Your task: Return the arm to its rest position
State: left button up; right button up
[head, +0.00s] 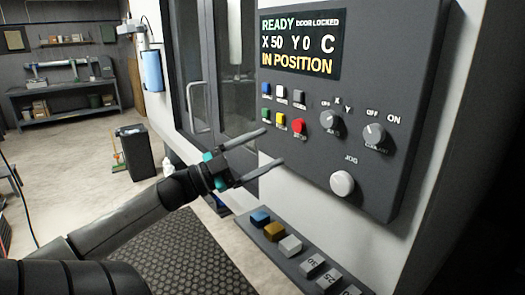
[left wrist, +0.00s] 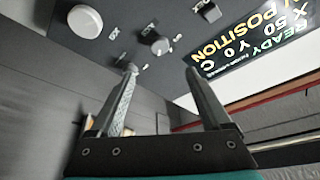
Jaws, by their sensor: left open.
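My left arm (head: 135,220) reaches in from the lower left in the head view. Its gripper (head: 275,146) is open and empty, in front of the lower left part of the dark control panel (head: 400,70). In the head view the fingertips appear just left of and below the red button (head: 299,126); whether they touch the panel I cannot tell. In the left wrist view the two fingers (left wrist: 162,70) stand apart with nothing between them, and the panel shows beyond them. My right gripper is in neither view.
The panel display (head: 300,43) reads READY, DOOR LOCKED, X 50 Y 0 C, IN POSITION. A white jog knob (head: 342,183) sits low on the panel. A ledge (head: 265,243) below holds several coloured blocks. A black bin (head: 131,152) stands on open floor at left.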

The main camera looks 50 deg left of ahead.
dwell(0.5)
pick_arm(q)
jog(key=s+a+f+n+g+y+b, duration=0.2)
jog(key=a+f+n+y, duration=0.15)
jog(key=f, duration=0.85)
jog(key=s+a+f+n+g+y+b, duration=0.1)
jog(key=a+f+n+y+b, duration=0.2)
jog(key=f, duration=1)
jog(key=s+a+f+n+g+y+b, duration=0.15)
jog(key=f+n+y, duration=0.25)
jog(key=f, duration=0.8)
jog(key=s+d+f+n+g+b, duration=0.1)
jog(key=s+d+f+g+b, duration=0.3)
jog(key=f, duration=0.8)
jog(key=s+d+f+g, duration=0.25)
jog(key=s+f, duration=0.35)
jog(key=f, duration=0.6)
jog(key=s+d+f+m+g+h+b, duration=0.1)
jog(key=s+d+f+g, duration=0.3)
jog(key=s+d+f, duration=0.6)
jog(key=s+d+f+m+g+h+b, duration=0.1)
jog(key=s+d+f+g+b, duration=0.3)
jog(key=s+d+f, duration=0.6)
jog(key=d+f+h, duration=0.1)
jog(key=d+f, duration=0.1)
jog(key=d, duration=0.4)
jog(key=shift+s+f+b, duration=0.3)
jog(key=shift+s+f, duration=0.1)
